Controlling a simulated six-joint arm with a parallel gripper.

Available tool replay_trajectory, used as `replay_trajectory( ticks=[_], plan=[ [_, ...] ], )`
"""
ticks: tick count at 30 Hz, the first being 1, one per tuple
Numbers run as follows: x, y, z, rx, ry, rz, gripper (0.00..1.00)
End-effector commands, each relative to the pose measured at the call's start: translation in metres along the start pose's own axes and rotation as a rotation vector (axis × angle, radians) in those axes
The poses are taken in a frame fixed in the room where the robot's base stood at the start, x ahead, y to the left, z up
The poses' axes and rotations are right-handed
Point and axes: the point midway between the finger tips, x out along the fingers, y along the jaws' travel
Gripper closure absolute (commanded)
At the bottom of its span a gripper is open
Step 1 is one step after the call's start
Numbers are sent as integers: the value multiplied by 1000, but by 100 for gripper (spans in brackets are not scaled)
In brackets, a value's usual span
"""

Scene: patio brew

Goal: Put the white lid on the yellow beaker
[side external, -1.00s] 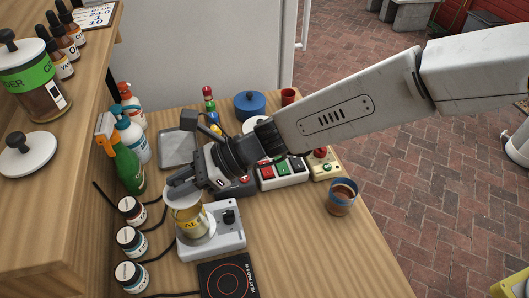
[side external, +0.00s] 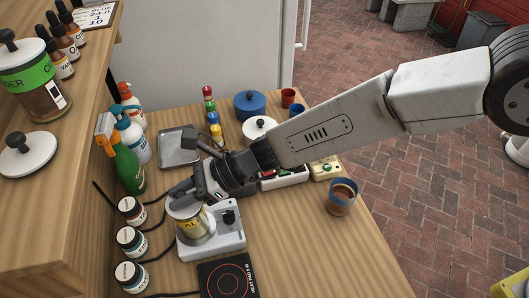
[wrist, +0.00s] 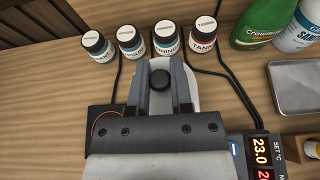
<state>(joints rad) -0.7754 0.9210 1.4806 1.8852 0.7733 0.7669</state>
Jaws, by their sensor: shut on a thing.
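The yellow beaker (side external: 192,229), a clear vessel with a yellow label, stands upright on a white stirrer plate (side external: 229,240) in the side view. My gripper (side external: 182,197) is right over its mouth, pointing down. In the wrist view my gripper (wrist: 160,82) is shut on the black knob of the white lid (wrist: 158,63); the fingers cover much of the lid. The lid is at the beaker's top, but the fingers hide the rim, so I cannot tell if it is fully seated.
Several small capped bottles (side external: 131,241) with cables stand left of the plate. A green spray bottle (side external: 128,166) and a grey tray (side external: 178,147) are behind. A black hotplate (side external: 227,281) lies in front. Another white lid (side external: 28,158) lies on the shelf.

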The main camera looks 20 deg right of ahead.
Motion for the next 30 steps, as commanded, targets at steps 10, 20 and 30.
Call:
replay_trajectory(
  ticks=[10,20,30],
  plan=[
    [2,0,-5,1,0,0,100],
    [3,0,-8,0,0,0,38],
    [2,0,-5,0,0,0,38]
  ],
)
